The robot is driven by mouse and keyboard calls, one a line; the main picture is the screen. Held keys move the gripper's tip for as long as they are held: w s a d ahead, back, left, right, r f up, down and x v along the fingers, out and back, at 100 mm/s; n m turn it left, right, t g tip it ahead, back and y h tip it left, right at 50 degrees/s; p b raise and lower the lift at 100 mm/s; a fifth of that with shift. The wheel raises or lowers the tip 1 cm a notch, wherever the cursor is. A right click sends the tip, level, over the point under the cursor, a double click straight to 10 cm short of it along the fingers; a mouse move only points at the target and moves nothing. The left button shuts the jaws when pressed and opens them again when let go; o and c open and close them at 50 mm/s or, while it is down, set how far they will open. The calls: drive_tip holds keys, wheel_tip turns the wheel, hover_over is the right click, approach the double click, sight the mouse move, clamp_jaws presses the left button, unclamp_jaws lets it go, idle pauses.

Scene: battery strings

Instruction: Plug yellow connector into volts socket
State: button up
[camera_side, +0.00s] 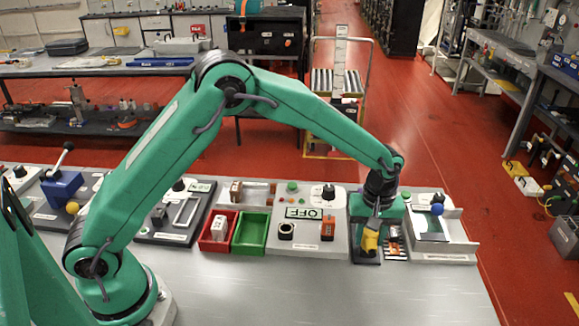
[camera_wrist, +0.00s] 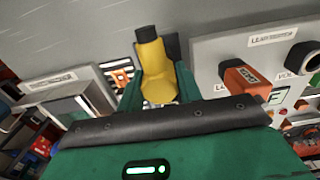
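The yellow connector (camera_side: 370,239) is at the dark holder block (camera_side: 367,259) on the right part of the bench. In the wrist view the yellow connector (camera_wrist: 156,74) has a black end and sits between the green fingers of my gripper (camera_wrist: 158,88). I see no clear gap at its sides, so my gripper appears shut on it. Whether it still touches the holder is hidden. The volts socket (camera_side: 286,230) is a dark round ring on the grey panel to the left. In the wrist view the socket (camera_wrist: 300,58) is at the right, by a partly cut "VOL" label.
An orange plug (camera_side: 328,228) stands on the grey panel between the socket and my gripper. A knob (camera_side: 328,192) and an "OFF" display (camera_side: 303,212) are behind. A red bin (camera_side: 217,243) and a green bin (camera_side: 250,245) lie left. The bench front (camera_side: 320,290) is clear.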

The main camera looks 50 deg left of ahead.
drive_tip(key=c, duration=0.6)
drive_tip(key=shift+o, duration=0.2)
drive_tip(key=shift+r, duration=1.95)
idle(0.3)
drive_tip(key=shift+r, duration=2.4)
drive_tip(key=s+a, duration=0.1)
drive_tip(key=a, duration=0.1)
drive_tip(key=s+a+r, duration=0.1)
drive_tip(key=s+a, duration=0.1)
drive_tip(key=a, duration=0.1)
drive_tip(key=s+a, duration=0.1)
drive_tip(key=a, duration=0.2)
drive_tip(key=shift+s+r, duration=0.2)
drive_tip(key=shift+r, duration=0.15)
drive_tip(key=s+a, duration=0.7)
drive_tip(key=shift+s+a+r, duration=0.25)
drive_tip(key=shift+s+a, duration=0.05)
